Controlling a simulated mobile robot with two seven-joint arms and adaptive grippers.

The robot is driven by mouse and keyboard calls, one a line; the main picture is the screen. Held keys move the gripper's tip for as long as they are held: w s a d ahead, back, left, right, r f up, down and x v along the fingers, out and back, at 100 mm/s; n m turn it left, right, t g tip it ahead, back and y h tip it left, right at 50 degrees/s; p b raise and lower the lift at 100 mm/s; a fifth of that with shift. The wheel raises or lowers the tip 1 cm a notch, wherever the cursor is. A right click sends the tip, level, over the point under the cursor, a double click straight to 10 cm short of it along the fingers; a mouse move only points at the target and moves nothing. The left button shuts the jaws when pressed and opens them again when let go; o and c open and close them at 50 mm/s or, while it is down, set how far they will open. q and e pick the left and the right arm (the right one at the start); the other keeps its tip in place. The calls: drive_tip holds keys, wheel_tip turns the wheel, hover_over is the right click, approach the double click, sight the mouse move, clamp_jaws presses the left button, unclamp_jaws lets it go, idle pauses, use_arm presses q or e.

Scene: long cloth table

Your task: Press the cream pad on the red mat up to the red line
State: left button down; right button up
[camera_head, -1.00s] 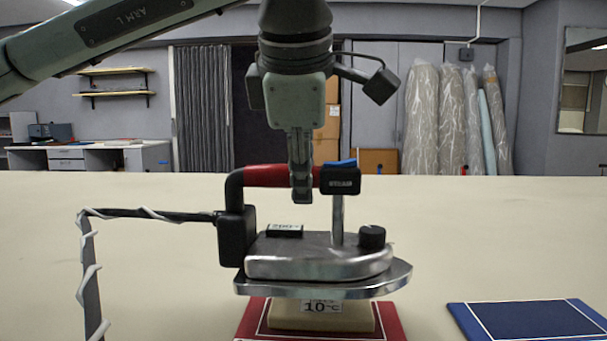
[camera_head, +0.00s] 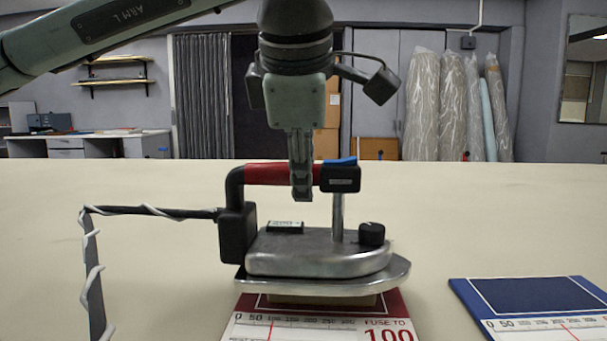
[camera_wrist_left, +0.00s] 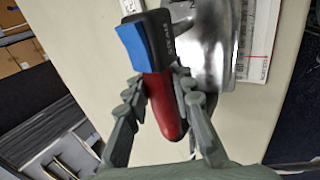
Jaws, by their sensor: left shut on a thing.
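My left gripper (camera_head: 302,192) is shut on the red handle (camera_head: 270,175) of a silver iron (camera_head: 320,255). The left wrist view shows its fingers (camera_wrist_left: 160,88) on both sides of that handle (camera_wrist_left: 163,105). The iron is level over the cream pad (camera_head: 322,300), and only a thin strip of the pad's front shows beneath the plate. I cannot tell how firmly it presses. The pad lies on the red mat (camera_head: 242,305). A printed scale (camera_head: 320,322) with a red line (camera_head: 270,330) lies at the mat's front. My right gripper is out of view.
A blue mat (camera_head: 530,294) with its own scale lies to the right. A cord wrapped in white (camera_head: 150,212) runs from the iron's left to an upright post (camera_head: 93,270). The cream table (camera_head: 480,220) is otherwise clear behind and around.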

use_arm(q)
drive_tip(key=shift+f+b, duration=0.6)
drive_tip(key=shift+b, duration=0.1)
idle(0.6)
drive_tip(key=shift+s+f, duration=0.1)
drive_tip(key=shift+f, duration=0.15)
idle(1.2)
drive_tip(key=shift+r+p, duration=2.4)
drive_tip(key=shift+r, duration=1.35)
